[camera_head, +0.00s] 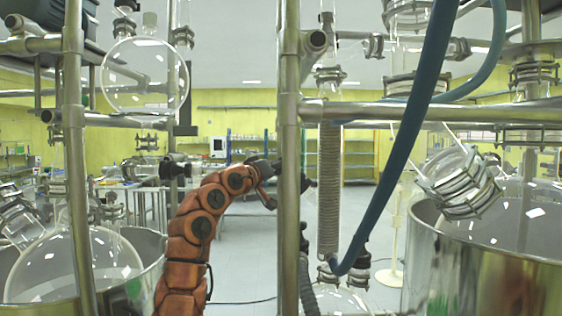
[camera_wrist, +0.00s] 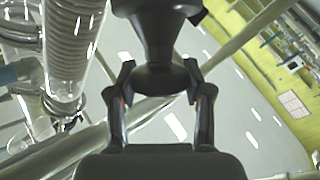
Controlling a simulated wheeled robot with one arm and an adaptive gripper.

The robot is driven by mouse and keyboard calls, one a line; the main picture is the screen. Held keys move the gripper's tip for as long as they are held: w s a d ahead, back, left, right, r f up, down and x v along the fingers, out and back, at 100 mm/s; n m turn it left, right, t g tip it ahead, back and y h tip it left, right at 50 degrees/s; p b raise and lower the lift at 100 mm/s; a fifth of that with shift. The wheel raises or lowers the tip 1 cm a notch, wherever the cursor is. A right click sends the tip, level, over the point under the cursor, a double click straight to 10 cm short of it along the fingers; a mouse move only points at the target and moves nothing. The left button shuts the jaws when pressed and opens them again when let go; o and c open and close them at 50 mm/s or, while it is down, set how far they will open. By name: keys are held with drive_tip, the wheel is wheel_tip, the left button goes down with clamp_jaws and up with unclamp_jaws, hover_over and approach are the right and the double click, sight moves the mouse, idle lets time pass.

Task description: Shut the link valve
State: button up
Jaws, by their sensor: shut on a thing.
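The link valve shows in the wrist view as a dark grey handle (camera_wrist: 158,40) with a flared round end. My gripper (camera_wrist: 159,82) is shut on this flared end, with one finger on each side. In the head view my orange arm reaches up, and my gripper (camera_head: 276,175) is at the upright steel post, which partly hides it. A small dark part shows just right of the post, but I cannot tell whether it belongs to the valve. The valve's turn angle cannot be told.
A steel post (camera_head: 289,120) stands close to my gripper. A coiled glass condenser (camera_head: 329,190) and a blue hose (camera_head: 405,150) are just to the right. A glass flask (camera_head: 144,77) hangs at the upper left. Metal vessels (camera_head: 480,275) flank the clear floor.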

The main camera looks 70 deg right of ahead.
drive_tip(key=shift+r+m+g+p, duration=0.15)
drive_tip(key=shift+m+g+p, duration=1)
drive_tip(key=shift+p, duration=0.65)
drive_tip(key=shift+m+g+p, duration=0.55)
drive_tip(key=shift+g+p, duration=0.2)
drive_tip(key=shift+p, duration=0.35)
drive_tip(key=shift+m+g+y+p, duration=0.3)
drive_tip(key=shift+m+g+p, duration=0.5)
drive_tip(key=shift+g+p, duration=0.1)
drive_tip(key=shift+m+g+y+p, duration=0.4)
drive_tip(key=shift+m+g+p, duration=0.05)
drive_tip(key=shift+m+g, duration=0.45)
drive_tip(key=shift+m+g+y, duration=0.5)
drive_tip(key=shift+m+g, duration=0.3)
drive_tip(key=shift+f+m+g+y+p, duration=0.2)
drive_tip(key=shift+m+g+y+p, duration=0.1)
drive_tip(key=shift+m+g+y, duration=1.85)
drive_tip(key=shift+m+h, duration=0.25)
drive_tip(key=shift+h, duration=0.1)
drive_tip(key=o, duration=1.2)
drive_tip(key=shift+c, duration=0.2)
